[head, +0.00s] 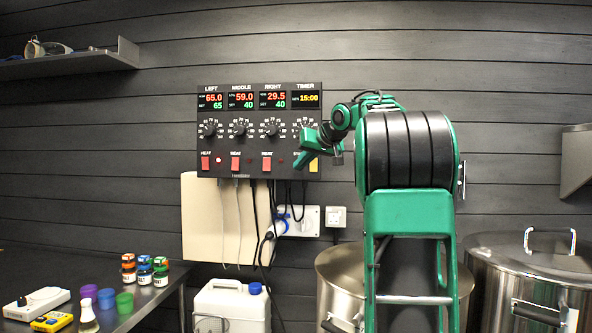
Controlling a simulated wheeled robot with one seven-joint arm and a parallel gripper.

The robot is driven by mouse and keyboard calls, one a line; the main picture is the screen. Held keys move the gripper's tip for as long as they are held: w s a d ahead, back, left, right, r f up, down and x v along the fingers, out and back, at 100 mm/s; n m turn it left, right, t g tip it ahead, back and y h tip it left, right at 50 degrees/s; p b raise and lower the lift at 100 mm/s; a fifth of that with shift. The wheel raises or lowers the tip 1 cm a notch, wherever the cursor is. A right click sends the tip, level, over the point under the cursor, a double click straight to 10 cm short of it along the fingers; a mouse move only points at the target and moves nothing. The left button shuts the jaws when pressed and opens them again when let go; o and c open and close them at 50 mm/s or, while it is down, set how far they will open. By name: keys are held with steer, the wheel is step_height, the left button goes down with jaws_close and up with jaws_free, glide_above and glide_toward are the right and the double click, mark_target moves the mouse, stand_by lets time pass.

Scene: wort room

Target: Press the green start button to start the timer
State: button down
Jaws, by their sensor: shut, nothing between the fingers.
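A black control panel (253,104) hangs on the wall, with columns marked left, middle, right and timer. The timer display (306,99) at its right end reads 15:00. My gripper (298,161) is shut and empty, in front of the lower right part of the panel, at the timer column. Whether my gripper touches the panel cannot be told.
Red heat switches (236,163) and knobs (240,128) sit left of my gripper. Cables hang below the panel by a beige board (205,220). Steel pots (530,270) and a white canister (232,305) stand below. A dark table (60,270) with bottles is at left.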

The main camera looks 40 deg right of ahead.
steer(key=shift+w+d, duration=0.25)
stand_by(0.8)
steer(key=shift+s, duration=0.1)
steer(key=shift+s+a, duration=0.45)
steer(key=shift+a, duration=0.15)
stand_by(0.3)
steer(key=s+a, duration=0.1)
steer(key=a, duration=0.1)
steer(key=s+a, duration=0.1)
steer(key=s, duration=0.1)
steer(key=shift+s+a, duration=0.15)
steer(key=shift+a, duration=0.2)
steer(key=shift+f, duration=0.1)
stand_by(0.8)
